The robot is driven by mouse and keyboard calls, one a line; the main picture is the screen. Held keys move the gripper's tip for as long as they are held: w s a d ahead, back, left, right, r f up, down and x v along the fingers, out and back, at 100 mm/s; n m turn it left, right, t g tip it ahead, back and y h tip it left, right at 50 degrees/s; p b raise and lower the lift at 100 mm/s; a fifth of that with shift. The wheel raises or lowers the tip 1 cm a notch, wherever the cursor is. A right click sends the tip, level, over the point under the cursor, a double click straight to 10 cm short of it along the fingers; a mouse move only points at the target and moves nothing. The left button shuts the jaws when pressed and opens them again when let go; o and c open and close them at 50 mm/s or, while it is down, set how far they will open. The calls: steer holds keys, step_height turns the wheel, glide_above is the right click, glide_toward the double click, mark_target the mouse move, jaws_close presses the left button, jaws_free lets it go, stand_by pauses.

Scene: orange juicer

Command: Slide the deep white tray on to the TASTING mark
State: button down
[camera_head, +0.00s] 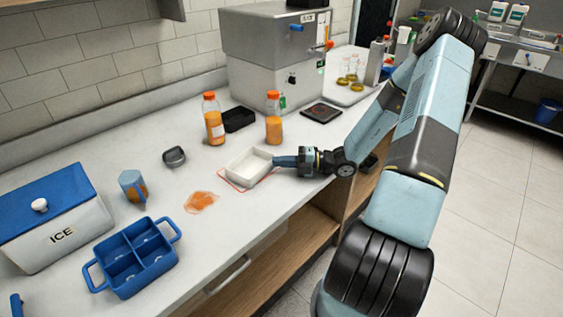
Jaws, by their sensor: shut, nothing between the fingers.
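The deep white tray (236,170) sits on the counter in the middle of the head view. It looks empty. A red outline (228,181) shows on the counter along the tray's left and front edges; any lettering on it cannot be read, so I cannot tell whether it is the TASTING mark. My gripper (277,161) is shut and empty, low at the tray's right end. Its tip meets the tray's right wall in the picture; I cannot tell whether it touches.
An orange puddle (200,202) lies left of the tray. Two juice bottles (214,125) (273,122) and a black container (239,119) stand behind it. The counter's front edge is close.

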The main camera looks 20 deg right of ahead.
steer(key=shift+w, duration=0.15)
steer(key=shift+w+a, duration=0.35)
steer(key=shift+w, duration=0.3)
steer(key=shift+d, duration=0.1)
